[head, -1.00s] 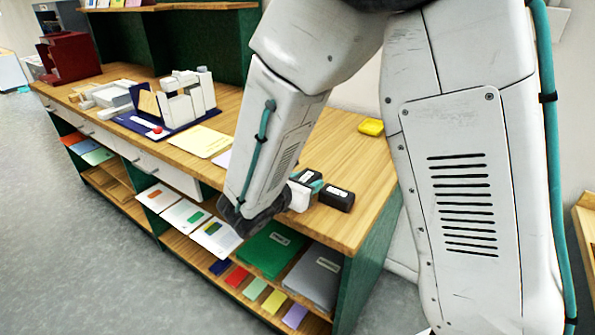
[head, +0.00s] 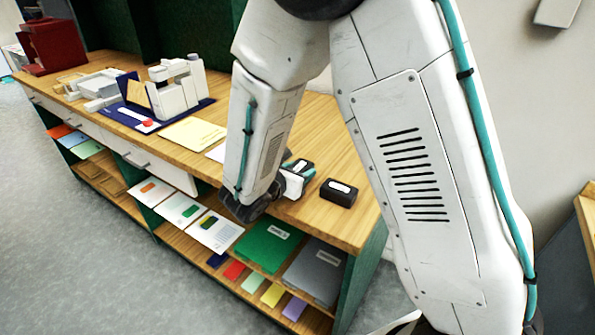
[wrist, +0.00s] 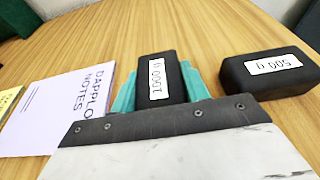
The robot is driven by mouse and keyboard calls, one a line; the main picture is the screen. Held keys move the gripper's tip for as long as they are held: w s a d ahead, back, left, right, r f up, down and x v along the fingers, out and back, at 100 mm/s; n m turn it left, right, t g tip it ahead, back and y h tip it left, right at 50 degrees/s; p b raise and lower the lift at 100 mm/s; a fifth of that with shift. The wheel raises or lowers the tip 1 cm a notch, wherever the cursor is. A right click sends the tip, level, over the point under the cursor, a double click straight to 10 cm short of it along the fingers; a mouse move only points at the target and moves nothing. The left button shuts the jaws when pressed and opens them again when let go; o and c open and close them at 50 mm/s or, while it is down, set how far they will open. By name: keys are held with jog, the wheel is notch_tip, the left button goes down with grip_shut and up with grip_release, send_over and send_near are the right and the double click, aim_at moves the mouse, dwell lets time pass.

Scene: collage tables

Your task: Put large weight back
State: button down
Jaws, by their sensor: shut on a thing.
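The large weight, a black block with a white label reading 1000 g (wrist: 158,78), sits between the teal fingers of my gripper (wrist: 160,90) in the wrist view. The fingers are shut on its two sides. In the head view my gripper (head: 296,178) is over the near right part of the wooden tabletop, and my arm hides much of the held weight. I cannot tell whether the weight touches the tabletop. A second black weight, labelled 500 g (wrist: 268,68), lies to the right, apart from it. It also shows in the head view (head: 338,193).
A lilac notes booklet (wrist: 65,110) lies left of my gripper. A yellow sheet (head: 193,134) and a blue board with white blocks (head: 178,86) are farther left. Bare tabletop (head: 330,228) lies near the right end. Shelves below hold folders (head: 268,243).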

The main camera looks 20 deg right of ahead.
jog(key=shift+f, duration=0.15)
jog(key=c, duration=0.7)
grip_release()
jog(key=shift+f, duration=0.1)
